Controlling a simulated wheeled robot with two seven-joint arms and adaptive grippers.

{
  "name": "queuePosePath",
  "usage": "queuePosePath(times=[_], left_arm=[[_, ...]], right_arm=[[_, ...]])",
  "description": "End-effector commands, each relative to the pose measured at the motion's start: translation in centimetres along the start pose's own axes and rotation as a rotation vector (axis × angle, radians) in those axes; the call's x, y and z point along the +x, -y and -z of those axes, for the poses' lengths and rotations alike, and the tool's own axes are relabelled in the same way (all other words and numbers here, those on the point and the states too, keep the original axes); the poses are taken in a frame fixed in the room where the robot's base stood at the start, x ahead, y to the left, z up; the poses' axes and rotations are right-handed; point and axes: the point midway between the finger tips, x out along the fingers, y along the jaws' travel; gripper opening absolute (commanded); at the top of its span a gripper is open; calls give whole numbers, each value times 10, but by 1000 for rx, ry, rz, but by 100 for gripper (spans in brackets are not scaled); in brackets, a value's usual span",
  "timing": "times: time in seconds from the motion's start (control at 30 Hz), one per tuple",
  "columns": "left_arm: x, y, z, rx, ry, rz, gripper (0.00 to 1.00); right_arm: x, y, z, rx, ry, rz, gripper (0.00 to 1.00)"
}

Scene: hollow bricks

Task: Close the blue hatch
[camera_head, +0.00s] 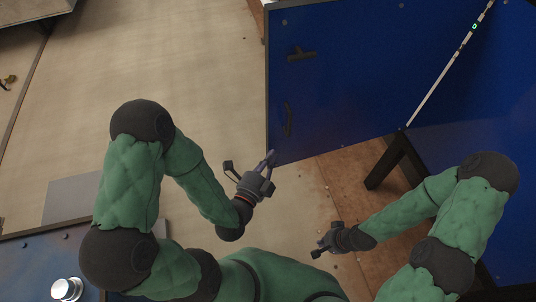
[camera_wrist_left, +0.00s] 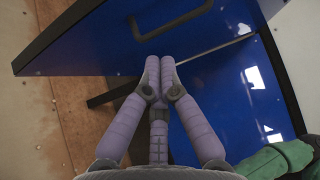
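The blue hatch (camera_head: 345,80) is a large flat panel at the upper centre-right of the head view, with a dark frame along its left edge.
A pale diagonal strip (camera_head: 450,66) separates the hatch from another blue surface (camera_head: 500,120) at the right. A dark leg (camera_head: 388,163) stands beneath. Light floor (camera_head: 200,60) is clear to the left. A blue top with a metal knob (camera_head: 66,289) is at lower left.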

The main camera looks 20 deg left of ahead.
Motion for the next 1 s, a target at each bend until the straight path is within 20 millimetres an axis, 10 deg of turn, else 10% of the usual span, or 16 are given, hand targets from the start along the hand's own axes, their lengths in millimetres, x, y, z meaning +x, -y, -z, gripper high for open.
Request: queuePosePath(times=[0.4,1.0], left_arm=[[77,-1,-2,-2,1,1,0],[100,-1,-29,-4,1,-2,0]], right_arm=[[4,-1,0,0,0,0,0],[8,-3,0,0,0,0,0]])
